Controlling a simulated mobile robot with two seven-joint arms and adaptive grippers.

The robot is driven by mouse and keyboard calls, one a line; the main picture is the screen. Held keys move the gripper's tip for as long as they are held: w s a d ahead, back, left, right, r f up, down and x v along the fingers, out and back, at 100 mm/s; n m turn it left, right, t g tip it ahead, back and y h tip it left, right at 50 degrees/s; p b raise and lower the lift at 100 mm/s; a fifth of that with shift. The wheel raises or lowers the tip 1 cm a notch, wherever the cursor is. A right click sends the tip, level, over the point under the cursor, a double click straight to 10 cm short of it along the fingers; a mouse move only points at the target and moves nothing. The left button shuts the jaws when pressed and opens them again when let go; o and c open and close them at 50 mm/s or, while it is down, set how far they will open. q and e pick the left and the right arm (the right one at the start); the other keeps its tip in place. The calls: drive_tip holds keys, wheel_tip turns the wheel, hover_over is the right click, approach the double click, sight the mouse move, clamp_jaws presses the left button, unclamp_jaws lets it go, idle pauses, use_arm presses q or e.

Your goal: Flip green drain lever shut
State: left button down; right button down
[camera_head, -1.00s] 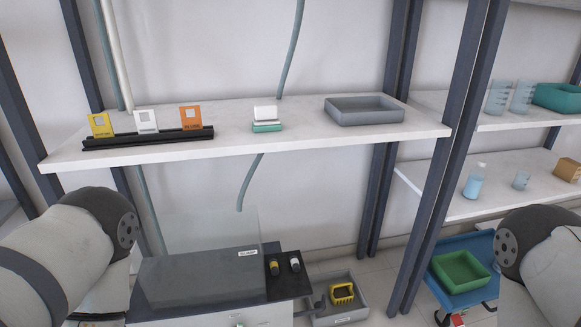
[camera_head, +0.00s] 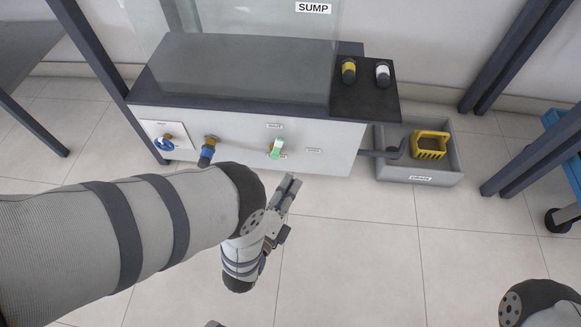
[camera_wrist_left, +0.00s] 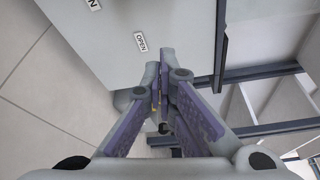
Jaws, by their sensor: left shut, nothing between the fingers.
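My left gripper (camera_head: 290,183) is shut and empty. Its fingertips are just below and right of the lever in the head view; whether they touch it cannot be told. In the left wrist view the closed fingers (camera_wrist_left: 165,75) point along the cabinet face near an OPEN label (camera_wrist_left: 140,43). The green lever is not clearly visible there. My right gripper is out of view.
A blue-handled valve (camera_head: 207,152) and a blue knob on a panel (camera_head: 163,144) are left of the lever. A grey drain tray (camera_head: 450,165) with a yellow item (camera_head: 431,144) stands on the floor to the right. The floor before the cabinet is clear.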

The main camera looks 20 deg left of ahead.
sight(278, 145)
use_arm(q)
drive_tip(key=w+b, duration=0.1)
drive_tip(key=w, duration=0.2)
drive_tip(key=w+a+b, duration=0.1)
drive_tip(key=w, duration=0.1)
drive_tip(key=w+a+b, duration=0.1)
drive_tip(key=w, duration=0.2)
drive_tip(key=shift+w, duration=0.3)
drive_tip(key=shift+s+a+r, duration=0.2)
drive_tip(key=shift+s+a, duration=0.05)
drive_tip(key=shift+a, duration=0.45)
drive_tip(key=shift+s+a+r+n+p, duration=0.2)
drive_tip(key=shift+a+r+n+p, duration=0.25)
drive_tip(key=shift+a+n+p, duration=0.2)
drive_tip(key=shift+d, duration=0.1)
